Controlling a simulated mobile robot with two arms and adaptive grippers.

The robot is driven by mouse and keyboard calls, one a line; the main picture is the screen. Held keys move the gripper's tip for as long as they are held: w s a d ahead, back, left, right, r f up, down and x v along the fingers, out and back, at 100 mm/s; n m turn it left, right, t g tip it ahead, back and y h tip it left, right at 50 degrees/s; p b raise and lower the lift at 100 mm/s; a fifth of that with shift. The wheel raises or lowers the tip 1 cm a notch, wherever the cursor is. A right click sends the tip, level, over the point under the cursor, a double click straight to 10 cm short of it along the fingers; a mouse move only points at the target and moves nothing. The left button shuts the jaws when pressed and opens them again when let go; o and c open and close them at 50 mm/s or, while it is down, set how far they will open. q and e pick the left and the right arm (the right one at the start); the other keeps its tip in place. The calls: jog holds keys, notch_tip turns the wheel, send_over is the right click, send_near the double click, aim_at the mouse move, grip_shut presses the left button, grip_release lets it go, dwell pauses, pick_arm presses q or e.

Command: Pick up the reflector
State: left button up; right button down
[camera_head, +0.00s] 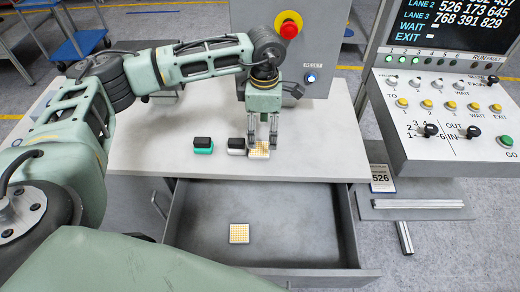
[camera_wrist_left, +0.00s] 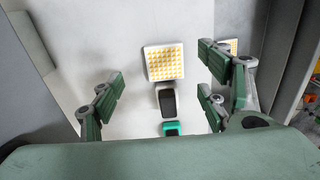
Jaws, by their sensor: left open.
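A square pale reflector with a grid of yellow dots (camera_head: 259,153) lies on the grey worktop. It also shows in the left wrist view (camera_wrist_left: 165,62), beyond the fingers and not held. A second, similar dotted square (camera_head: 239,233) lies in the open drawer; in the left wrist view part of it (camera_wrist_left: 234,46) shows behind a finger. My left gripper (camera_head: 263,141) points down above the worktop reflector. Its fingers stand apart in the left wrist view (camera_wrist_left: 157,100), with nothing between them gripped. My right gripper is not in view.
A black-and-white block (camera_head: 236,146) sits close left of the worktop reflector, and a black-and-teal block (camera_head: 203,145) further left. The drawer (camera_head: 300,252) is open below the worktop. A control panel (camera_head: 450,120) stands right, a reset post with red button (camera_head: 289,27) behind.

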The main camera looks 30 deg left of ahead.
aim_at(262, 149)
pick_arm(q)
jog(key=f+p, duration=0.1)
jog(key=f, duration=0.1)
jog(key=f+p, duration=0.2)
jog(key=f, duration=0.1)
jog(key=shift+s+f, duration=0.3)
jog(key=shift+s, duration=0.05)
jog(key=shift+f, duration=0.55)
jog(key=c, duration=1.1)
